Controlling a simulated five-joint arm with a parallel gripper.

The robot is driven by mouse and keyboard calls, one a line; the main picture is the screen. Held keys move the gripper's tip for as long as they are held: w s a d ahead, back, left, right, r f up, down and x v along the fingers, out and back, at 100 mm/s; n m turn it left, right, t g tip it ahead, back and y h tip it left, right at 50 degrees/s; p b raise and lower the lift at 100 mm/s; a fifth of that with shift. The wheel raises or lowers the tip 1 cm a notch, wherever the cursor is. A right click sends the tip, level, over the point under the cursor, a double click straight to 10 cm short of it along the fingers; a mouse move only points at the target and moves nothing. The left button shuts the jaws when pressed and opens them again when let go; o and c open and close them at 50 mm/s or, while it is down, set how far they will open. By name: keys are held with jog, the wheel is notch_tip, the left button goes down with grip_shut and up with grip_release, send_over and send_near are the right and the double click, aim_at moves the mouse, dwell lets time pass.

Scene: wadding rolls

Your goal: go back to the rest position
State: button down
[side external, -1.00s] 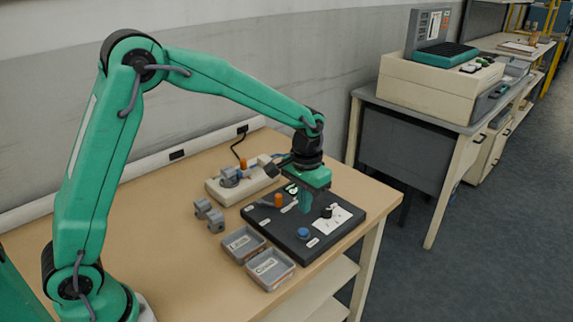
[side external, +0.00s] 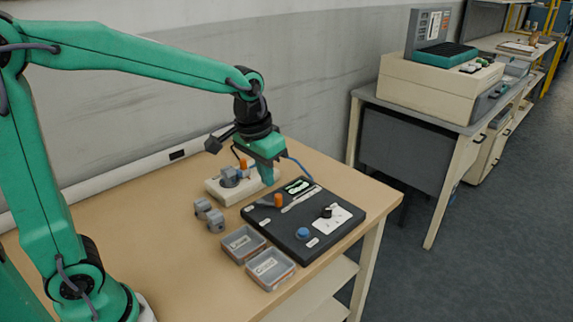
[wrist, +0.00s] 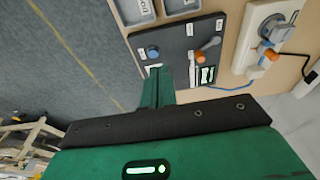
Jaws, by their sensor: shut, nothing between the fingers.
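My gripper (side external: 268,175) is shut and empty. It hangs in the air above the back edge of the black panel (side external: 325,246), near the cream device. In the wrist view the gripper (wrist: 157,72) shows as green fingers pressed together, pointing over the black panel (wrist: 178,46). The panel carries a blue button (side external: 303,232), an orange-tipped lever (side external: 277,200) and a black knob (side external: 327,211) on a white plate. The gripper hides part of the panel in the wrist view.
A cream device (side external: 213,187) with a grey round part and an orange piece stands behind the panel. Two grey labelled trays (side external: 270,268) stand at the front. The left of the table (side external: 130,240) is clear.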

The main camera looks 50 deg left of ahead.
jog(key=s+a+r+t, duration=0.1)
jog(key=s, duration=0.7)
jog(key=s+a+r+t, duration=0.2)
jog(key=s, duration=0.5)
jog(key=shift+s+a+r, duration=0.15)
jog(key=shift+s+r, duration=0.05)
jog(key=shift+s, duration=0.15)
dwell(0.9)
